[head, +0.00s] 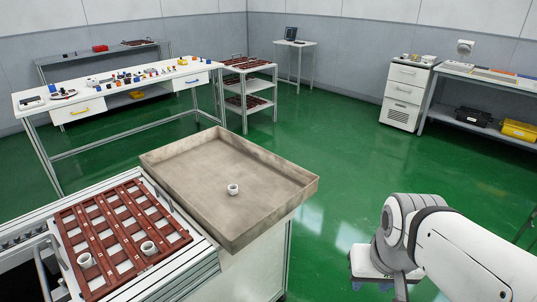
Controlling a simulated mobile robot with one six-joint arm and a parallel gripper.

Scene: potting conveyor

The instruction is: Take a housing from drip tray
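The drip tray (285,172) is a shallow grey-beige tray with low walls, on a pale cabinet at the centre of the head view. One small white, cup-like housing (233,189) stands in it, near the middle, with open floor around it. My white arm comes in from the lower right. My gripper (384,281) is at the arm's low end, to the right of the tray and well apart from it. The arm partly hides it, and its fingers do not show clearly.
A red-brown rack (113,232) on the conveyor, left of the tray, holds two similar white housings (148,248). A white workbench (115,88) with small parts stands behind. A shelf trolley (249,67) and drawer unit (408,90) are farther back. Green floor is free to the right.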

